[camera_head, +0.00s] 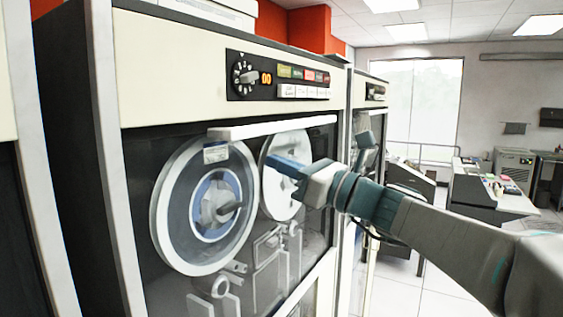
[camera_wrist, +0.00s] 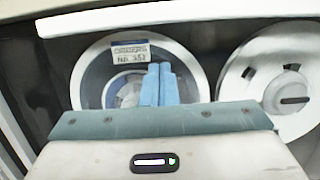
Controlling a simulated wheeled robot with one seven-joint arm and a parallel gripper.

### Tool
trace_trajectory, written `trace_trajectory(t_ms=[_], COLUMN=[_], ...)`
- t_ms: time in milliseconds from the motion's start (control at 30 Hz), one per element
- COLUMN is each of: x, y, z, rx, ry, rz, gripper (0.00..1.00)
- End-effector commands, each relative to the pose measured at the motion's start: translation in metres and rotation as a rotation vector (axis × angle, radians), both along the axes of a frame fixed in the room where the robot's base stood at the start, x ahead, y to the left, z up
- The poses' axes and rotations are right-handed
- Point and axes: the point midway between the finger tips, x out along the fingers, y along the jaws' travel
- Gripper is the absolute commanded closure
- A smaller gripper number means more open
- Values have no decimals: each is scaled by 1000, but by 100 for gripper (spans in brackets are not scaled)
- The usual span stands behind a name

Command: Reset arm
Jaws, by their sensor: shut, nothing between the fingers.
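My gripper (camera_head: 275,162) is in front of the tape cabinet (camera_head: 215,130), near its right reel. In the wrist view the blue fingers of my gripper (camera_wrist: 158,84) are together with nothing between them. My arm reaches in from the lower right of the head view. The left reel (camera_head: 203,207) has a clear rim and a blue hub. A label reading "ORDERS" (camera_wrist: 131,53) shows on this reel in the wrist view. The right reel (camera_head: 281,180) is white and partly hidden behind my gripper in the head view.
A white horizontal bar (camera_head: 270,127) runs across the cabinet above the reels. A dial panel (camera_head: 277,77) with lit digits "00" sits higher up. A second cabinet (camera_head: 374,94) stands to the right. Desks and machines (camera_head: 483,195) stand farther back right, with some open floor before them.

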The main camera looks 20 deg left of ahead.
Motion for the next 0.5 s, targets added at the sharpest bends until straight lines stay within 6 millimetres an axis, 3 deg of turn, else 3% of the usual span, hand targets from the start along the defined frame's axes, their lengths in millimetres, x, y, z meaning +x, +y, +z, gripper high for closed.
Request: trace_trajectory(t_ms=[33,200,500], x=[-2,-12,-23], y=[-10,-50,-89], z=[-10,-19,-27], rx=[-1,-2,-2], ry=[-3,-1,0], rz=[-5,-5,-1], gripper=[100,100,100])
